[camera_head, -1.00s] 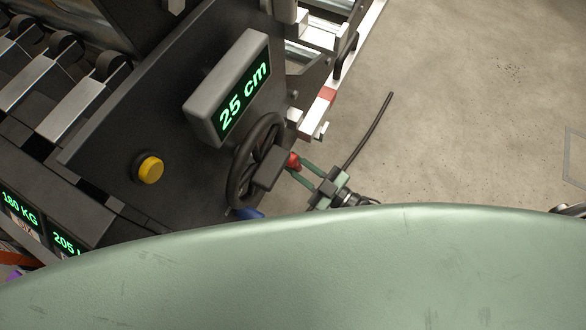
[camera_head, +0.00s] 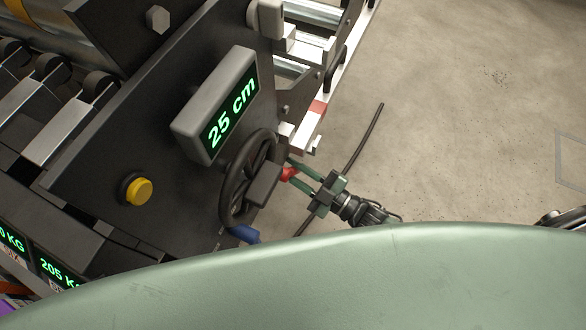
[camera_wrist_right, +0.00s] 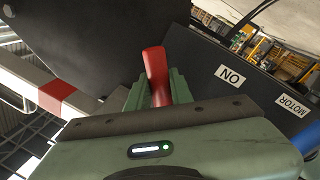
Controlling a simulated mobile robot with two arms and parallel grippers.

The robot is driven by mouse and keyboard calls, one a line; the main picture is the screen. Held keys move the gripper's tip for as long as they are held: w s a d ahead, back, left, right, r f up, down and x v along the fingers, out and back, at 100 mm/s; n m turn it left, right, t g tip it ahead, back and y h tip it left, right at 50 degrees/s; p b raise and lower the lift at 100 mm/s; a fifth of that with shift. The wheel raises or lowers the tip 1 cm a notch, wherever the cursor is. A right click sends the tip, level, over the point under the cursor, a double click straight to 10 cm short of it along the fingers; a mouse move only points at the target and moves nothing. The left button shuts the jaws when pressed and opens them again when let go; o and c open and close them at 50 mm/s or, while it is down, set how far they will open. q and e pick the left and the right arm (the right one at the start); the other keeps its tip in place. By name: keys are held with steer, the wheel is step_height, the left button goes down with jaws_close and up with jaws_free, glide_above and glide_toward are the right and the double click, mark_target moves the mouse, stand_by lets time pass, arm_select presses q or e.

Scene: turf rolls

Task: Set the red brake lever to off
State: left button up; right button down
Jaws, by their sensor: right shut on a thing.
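The red brake lever (camera_head: 288,174) shows as a small red grip just right of the black handwheel (camera_head: 232,190) in the head view. My right gripper (camera_head: 291,173) reaches in from the right with its green fingers around the lever, shut on it. In the right wrist view the lever (camera_wrist_right: 156,75) stands up between the green fingers; its lower end is hidden behind the gripper body. A white label (camera_wrist_right: 230,76), upside down in that view, reads ON, to the right of the lever. My left gripper is not in view.
A display (camera_head: 216,105) reading 25 cm and a yellow button (camera_head: 138,191) sit on the dark machine panel. A blue handle (camera_head: 245,233) is below the handwheel. A red-and-white rail (camera_head: 312,120) runs behind the gripper. Concrete floor (camera_head: 470,130) is open at right.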

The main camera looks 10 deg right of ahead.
steer(key=c, duration=1.3)
jaws_free()
steer(key=shift+o, duration=0.2)
steer(key=r+v, duration=0.1)
steer(key=v, duration=0.7)
steer(key=shift+f, duration=0.4)
